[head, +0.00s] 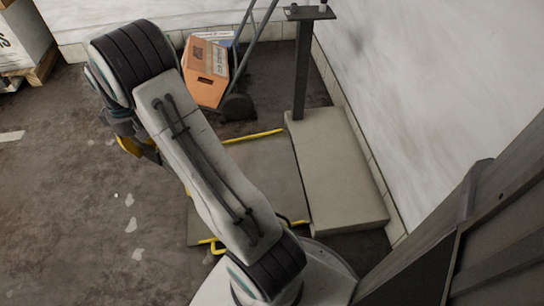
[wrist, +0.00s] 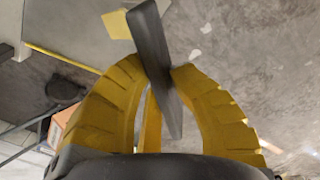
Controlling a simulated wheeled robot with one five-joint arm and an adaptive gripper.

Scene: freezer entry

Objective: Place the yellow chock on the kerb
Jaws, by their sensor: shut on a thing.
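My gripper (wrist: 160,75) has yellow fingers shut on a dark grey, flat, tapered piece (wrist: 153,50). In the head view my gripper (head: 137,146) hangs at the left behind my arm, above the dark floor, and the held piece is hard to make out. A flat yellow shape (wrist: 116,23) lies beyond the fingers at the plate's edge in the wrist view; I cannot tell if it is the yellow chock. A raised pale grey slab (head: 340,175) along the right wall looks like the kerb; its top is bare beside a post.
A grey floor plate (head: 265,175) with yellow edge bars lies left of the slab, partly behind my arm. A dark post (head: 302,70) stands at the slab's far end. A hand truck with an orange box (head: 205,72) stands behind. The floor at left is open.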

